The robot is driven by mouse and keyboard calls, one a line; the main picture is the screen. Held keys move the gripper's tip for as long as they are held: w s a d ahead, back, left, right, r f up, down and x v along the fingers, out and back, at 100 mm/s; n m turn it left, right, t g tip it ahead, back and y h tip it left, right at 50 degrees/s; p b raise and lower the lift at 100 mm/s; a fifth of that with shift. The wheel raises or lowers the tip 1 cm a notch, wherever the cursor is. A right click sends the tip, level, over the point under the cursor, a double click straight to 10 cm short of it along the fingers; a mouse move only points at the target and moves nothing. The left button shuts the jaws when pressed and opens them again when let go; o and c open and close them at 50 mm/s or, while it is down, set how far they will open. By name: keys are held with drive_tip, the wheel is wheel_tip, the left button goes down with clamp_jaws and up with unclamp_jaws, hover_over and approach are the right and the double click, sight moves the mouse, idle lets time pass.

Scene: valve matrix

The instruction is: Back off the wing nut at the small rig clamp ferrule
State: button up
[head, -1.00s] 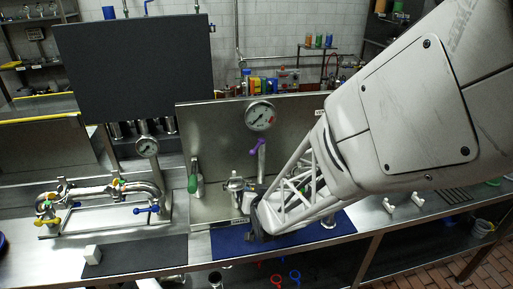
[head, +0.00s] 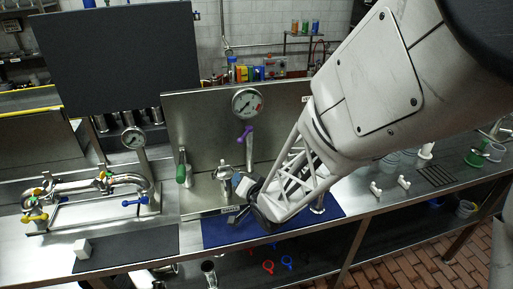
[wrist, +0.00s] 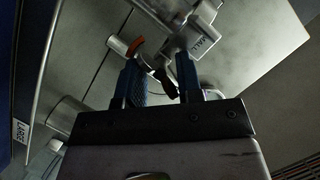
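The small rig (wrist: 178,22), a metal clamp fitting with a label that seems to read SMALL, is at the top of the wrist view. A dark piece (wrist: 166,82), possibly the wing nut, shows below it between my fingers; its shape is unclear. My gripper (wrist: 160,68) is open, with blue-padded fingers on either side of this dark piece. I cannot tell whether they touch it. In the head view my gripper (head: 248,194) is just right of the metal clamp fitting (head: 224,176), above the blue mat (head: 215,233). My arm hides part of that area.
A label reading LARGE (wrist: 20,132) is at the lower left of the wrist view. A purple-handled valve (head: 245,134) and pressure gauge (head: 248,103) stand behind, with a green-handled lever (head: 183,172) to the left. A pipe loop (head: 90,190) is further left.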

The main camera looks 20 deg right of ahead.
drive_tip(key=shift+f+m+t+y, duration=0.1)
drive_tip(key=shift+m+t+y, duration=0.2)
drive_tip(key=shift+m+y, duration=0.7)
drive_tip(key=shift+s+m+h, duration=0.1)
drive_tip(key=shift+m+h, duration=0.2)
drive_tip(key=shift+m, duration=0.1)
drive_tip(key=shift+s+d+r+n+g+h, duration=1.6)
drive_tip(key=shift+s+d+r+g+h, duration=1.05)
drive_tip(key=shift+s+d+r, duration=1.9)
drive_tip(key=s+a+r+n+g, duration=0.1)
drive_tip(key=s+r+n+g, duration=0.1)
drive_tip(key=s, duration=0.5)
drive_tip(key=s+a+r+n+g, duration=0.2)
drive_tip(key=s+r+g, duration=0.2)
drive_tip(key=s, duration=0.4)
drive_tip(key=shift+s+r+n, duration=0.3)
drive_tip(key=shift+r+n, duration=0.1)
drive_tip(key=shift+r, duration=0.2)
